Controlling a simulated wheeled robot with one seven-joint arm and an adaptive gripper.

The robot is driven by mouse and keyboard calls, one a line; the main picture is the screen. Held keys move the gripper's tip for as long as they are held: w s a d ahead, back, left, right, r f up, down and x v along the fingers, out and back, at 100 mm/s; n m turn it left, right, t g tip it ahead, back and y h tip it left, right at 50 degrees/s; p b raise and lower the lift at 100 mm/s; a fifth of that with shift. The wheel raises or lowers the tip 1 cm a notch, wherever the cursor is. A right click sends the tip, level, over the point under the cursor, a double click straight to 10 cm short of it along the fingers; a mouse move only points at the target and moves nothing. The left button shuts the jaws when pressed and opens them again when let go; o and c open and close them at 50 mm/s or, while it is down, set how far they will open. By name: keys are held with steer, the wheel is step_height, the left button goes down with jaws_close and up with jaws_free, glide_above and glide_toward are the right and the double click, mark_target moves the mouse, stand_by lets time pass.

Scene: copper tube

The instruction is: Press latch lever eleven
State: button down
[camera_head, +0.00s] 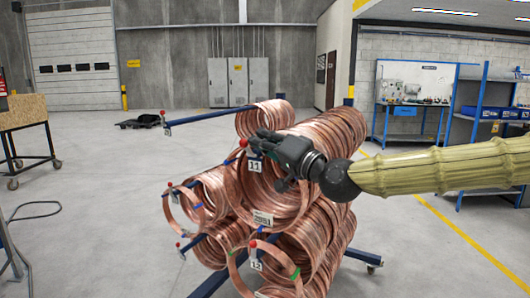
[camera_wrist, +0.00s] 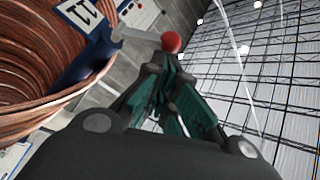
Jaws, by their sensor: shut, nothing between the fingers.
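Latch lever eleven ends in a red ball knob (camera_head: 243,143), above a white label reading 11 (camera_head: 254,166) at the front of the copper coil rack. In the wrist view the red knob (camera_wrist: 171,42) tips a pale metal lever (camera_wrist: 138,35) on a blue bar, beside the 11 label (camera_wrist: 82,12). My gripper (camera_head: 258,143) is shut and empty, with its fingertips just right of the knob in the head view. In the wrist view my gripper (camera_wrist: 162,66) points at the knob, its tips close below it. I cannot tell whether they touch.
Copper coils (camera_head: 310,230) hang on blue bars around the lever, close below my gripper. Another red-knobbed lever with a label 12 (camera_head: 256,265) is lower down. More red knobs (camera_head: 162,113) are at the left bar ends. Open concrete floor (camera_head: 110,220) lies to the left.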

steer(key=s+d+f+n+y+b, duration=0.1)
steer(key=s+d+n+b, duration=0.2)
steer(key=s+d, duration=0.4)
steer(key=shift+d+n+y, duration=0.4)
steer(key=shift+d+n, duration=0.5)
steer(key=shift+d, duration=0.25)
stand_by(0.4)
